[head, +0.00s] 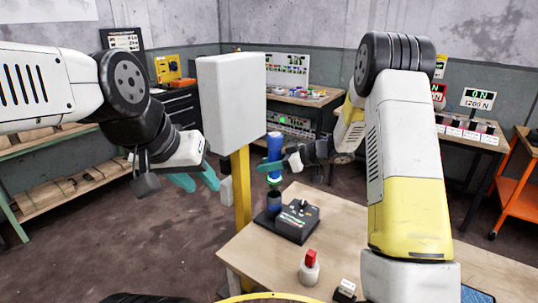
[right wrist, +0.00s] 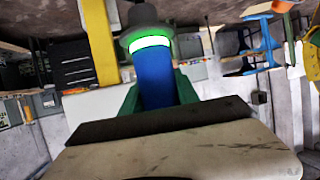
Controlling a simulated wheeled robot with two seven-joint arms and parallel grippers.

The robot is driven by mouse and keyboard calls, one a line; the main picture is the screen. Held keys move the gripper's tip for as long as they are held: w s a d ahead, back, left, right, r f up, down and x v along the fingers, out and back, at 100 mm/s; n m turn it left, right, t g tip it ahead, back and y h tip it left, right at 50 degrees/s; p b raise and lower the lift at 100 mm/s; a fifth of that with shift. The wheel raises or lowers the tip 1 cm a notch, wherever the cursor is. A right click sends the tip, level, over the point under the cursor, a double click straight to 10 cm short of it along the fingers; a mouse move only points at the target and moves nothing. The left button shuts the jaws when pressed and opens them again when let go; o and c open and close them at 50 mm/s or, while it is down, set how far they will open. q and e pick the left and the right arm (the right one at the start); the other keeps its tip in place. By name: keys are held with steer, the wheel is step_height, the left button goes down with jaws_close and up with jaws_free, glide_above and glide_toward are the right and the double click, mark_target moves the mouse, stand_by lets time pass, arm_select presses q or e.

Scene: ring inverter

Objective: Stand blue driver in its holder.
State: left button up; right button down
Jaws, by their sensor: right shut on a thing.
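The blue driver (head: 275,148) stands roughly upright in the head view, with a green band low on it. My right gripper (head: 278,166) is shut around its blue body. In the right wrist view the blue driver (right wrist: 155,78) sits between the green fingers, with a glowing green ring and a dark grey end. Directly below it in the head view is a dark cylindrical holder (head: 273,203) beside a black box unit. I cannot tell whether the driver's lower end touches the holder. My left gripper (head: 197,180) is open and empty, left of the yellow post.
The black unit (head: 298,218) sits on the wooden table (head: 258,262). A red-topped grey piece (head: 309,268) and a small white-topped block (head: 346,290) stand near the front. A yellow post (head: 241,190) with a white box (head: 232,95) rises between my arms.

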mark_target(268, 177)
steer(key=shift+f, duration=2.7)
steer(key=c, duration=0.8)
jaws_free()
steer(key=shift+f, duration=0.15)
steer(key=shift+d, duration=0.15)
